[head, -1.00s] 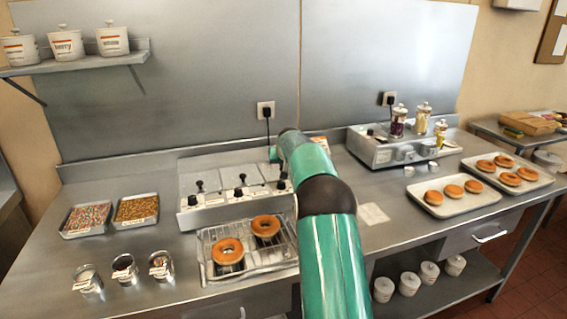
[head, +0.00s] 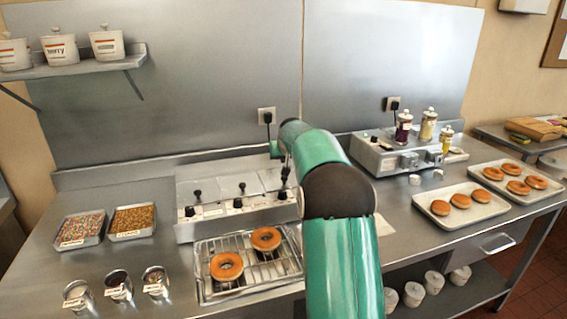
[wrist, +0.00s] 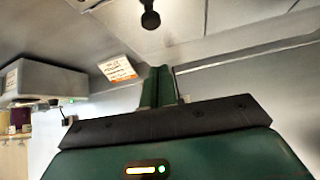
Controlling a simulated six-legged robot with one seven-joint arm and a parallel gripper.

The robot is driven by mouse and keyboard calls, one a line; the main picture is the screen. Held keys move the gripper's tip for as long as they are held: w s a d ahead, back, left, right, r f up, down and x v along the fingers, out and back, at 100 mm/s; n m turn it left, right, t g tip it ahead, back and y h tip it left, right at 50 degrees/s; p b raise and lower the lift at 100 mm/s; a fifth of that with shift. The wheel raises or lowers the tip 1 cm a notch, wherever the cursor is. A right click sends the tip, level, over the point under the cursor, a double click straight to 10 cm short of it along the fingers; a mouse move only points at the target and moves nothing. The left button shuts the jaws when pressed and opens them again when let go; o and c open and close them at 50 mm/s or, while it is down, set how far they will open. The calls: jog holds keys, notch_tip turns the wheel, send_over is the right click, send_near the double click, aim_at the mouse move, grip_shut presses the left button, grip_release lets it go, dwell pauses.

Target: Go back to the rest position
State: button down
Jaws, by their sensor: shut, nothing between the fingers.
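My gripper (wrist: 158,86) shows in the wrist view as narrow dark green fingers standing together beyond a black bar and green housing. It is shut and empty. In the head view my green arm reaches forward over the middle of the steel counter (head: 150,262), and its own links mostly hide the gripper. The wrist view shows a control knob (wrist: 150,18) close above the fingers and a small printed card (wrist: 118,68) to their left. I cannot tell whether the fingers touch anything.
A wire rack (head: 205,290) with two doughnuts lies left of my arm, before a steel glaze unit (head: 215,228). Sprinkle trays (head: 80,229) and small cups stand farther left. A dispenser with bottles (head: 375,158) and doughnut trays (head: 462,216) are right. A shelf (head: 75,67) holds jars.

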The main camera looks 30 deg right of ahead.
jog(key=s+a+r+n+g+y, duration=0.1)
jog(key=s+a+r, duration=0.4)
jog(key=s+a, duration=0.55)
jog(key=s+a+r+n+y, duration=0.1)
jog(key=s+a+r, duration=0.4)
jog(key=s+a, duration=0.55)
jog(key=s+a+f+n, duration=0.1)
jog(key=s+a+f, duration=0.2)
jog(key=s, duration=0.5)
jog(key=s+a+f+g+y, duration=0.1)
jog(key=s+a+f, duration=0.1)
jog(key=s+a, duration=0.4)
jog(key=s+a+f+n, duration=0.1)
jog(key=s+a+f, duration=0.2)
jog(key=s, duration=0.6)
jog(key=shift+s+a+f+n, duration=0.3)
jog(key=shift+a+f, duration=0.05)
jog(key=shift+a, duration=0.5)
jog(key=shift+d, duration=0.2)
